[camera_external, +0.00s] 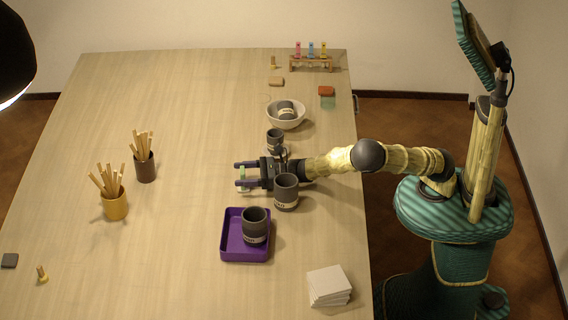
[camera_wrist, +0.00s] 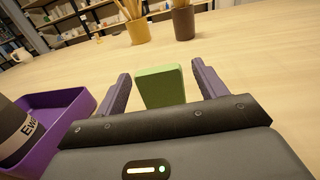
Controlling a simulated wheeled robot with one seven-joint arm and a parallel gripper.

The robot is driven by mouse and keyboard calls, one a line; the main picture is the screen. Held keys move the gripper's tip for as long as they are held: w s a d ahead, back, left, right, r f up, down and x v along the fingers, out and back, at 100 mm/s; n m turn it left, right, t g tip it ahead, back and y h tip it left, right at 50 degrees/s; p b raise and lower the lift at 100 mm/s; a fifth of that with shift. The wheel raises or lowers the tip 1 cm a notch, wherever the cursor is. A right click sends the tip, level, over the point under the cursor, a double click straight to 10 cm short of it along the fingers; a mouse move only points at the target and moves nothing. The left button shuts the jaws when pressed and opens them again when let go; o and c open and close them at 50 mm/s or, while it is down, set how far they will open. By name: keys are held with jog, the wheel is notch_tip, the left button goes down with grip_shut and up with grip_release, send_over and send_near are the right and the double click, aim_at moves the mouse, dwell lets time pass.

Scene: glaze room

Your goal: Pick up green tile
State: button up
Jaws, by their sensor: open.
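The green tile (camera_wrist: 161,86) stands on the table between the two purple fingers of my gripper (camera_wrist: 153,90) in the wrist view. A gap shows between the tile and each finger, so my gripper is open around it. In the external view my gripper (camera_external: 240,176) reaches left, low over the table. There the tile (camera_external: 243,171) shows only as a small green patch between the fingers. Its lower edge is partly hidden by my gripper in the wrist view.
A dark cup (camera_external: 286,192) stands close beside my gripper. A purple tray (camera_external: 233,247) holding another dark cup (camera_external: 255,225) is nearer the front. A smaller dark cup (camera_external: 274,137) and a white bowl (camera_external: 285,115) stand behind. Brush holders (camera_external: 115,205) (camera_external: 145,167) stand left; table between is clear.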

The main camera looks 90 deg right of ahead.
jog(key=shift+w+r, duration=0.15)
jog(key=shift+w, duration=0.85)
jog(key=c, duration=1.1)
